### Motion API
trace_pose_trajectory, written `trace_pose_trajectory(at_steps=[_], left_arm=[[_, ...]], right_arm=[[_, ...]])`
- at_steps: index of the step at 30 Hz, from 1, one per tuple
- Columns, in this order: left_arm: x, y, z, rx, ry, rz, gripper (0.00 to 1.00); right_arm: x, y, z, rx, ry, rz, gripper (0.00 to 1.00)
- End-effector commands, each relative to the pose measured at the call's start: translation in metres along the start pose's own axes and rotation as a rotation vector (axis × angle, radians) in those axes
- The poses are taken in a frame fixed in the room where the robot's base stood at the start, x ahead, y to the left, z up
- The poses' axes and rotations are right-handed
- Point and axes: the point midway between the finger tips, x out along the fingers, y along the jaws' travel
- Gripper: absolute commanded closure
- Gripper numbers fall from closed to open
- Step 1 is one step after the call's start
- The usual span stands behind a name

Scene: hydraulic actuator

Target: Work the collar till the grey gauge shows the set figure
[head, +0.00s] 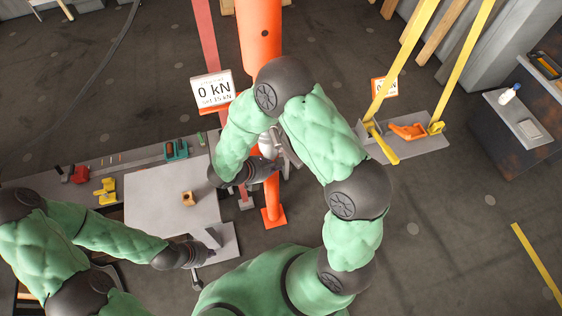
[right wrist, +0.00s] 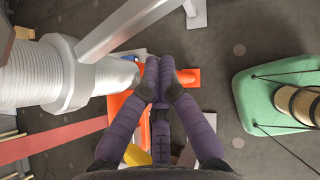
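A white gauge card (head: 213,90) reads 0 kN, with a smaller set line that looks like 15 kN. It stands left of the orange column (head: 260,40). In the right wrist view a pale threaded shaft (right wrist: 25,75) carries a faceted light grey collar (right wrist: 78,75) with a grey bar beside it. My right gripper (right wrist: 153,75) has its fingers together just right of the collar's rounded end; I see nothing between them. In the head view it (head: 268,170) is by the column, partly behind my arm. My left gripper (head: 208,253) is low beside a grey plate; its finger gap is unclear.
A dark cabinet is far right. Open floor lies at lower right.

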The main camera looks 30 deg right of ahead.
Motion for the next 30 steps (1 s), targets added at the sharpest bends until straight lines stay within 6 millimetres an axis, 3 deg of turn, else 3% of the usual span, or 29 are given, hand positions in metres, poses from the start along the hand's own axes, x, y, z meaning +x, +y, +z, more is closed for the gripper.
trace_pose_trajectory(at_steps=[6, 20, 30], left_arm=[[-0.003, 0.001, 0.000, 0.000, 0.000, 0.000, 1.00], [-0.003, 0.001, 0.000, -0.001, 0.000, 0.000, 1.00], [0.006, -0.002, 0.000, -0.001, 0.000, 0.000, 1.00]], right_arm=[[0.015, 0.000, 0.016, 0.002, 0.001, -0.001, 1.00], [0.018, 0.000, 0.019, 0.001, 0.001, 0.001, 1.00], [0.034, -0.005, 0.032, 0.001, 0.001, 0.000, 1.00]])
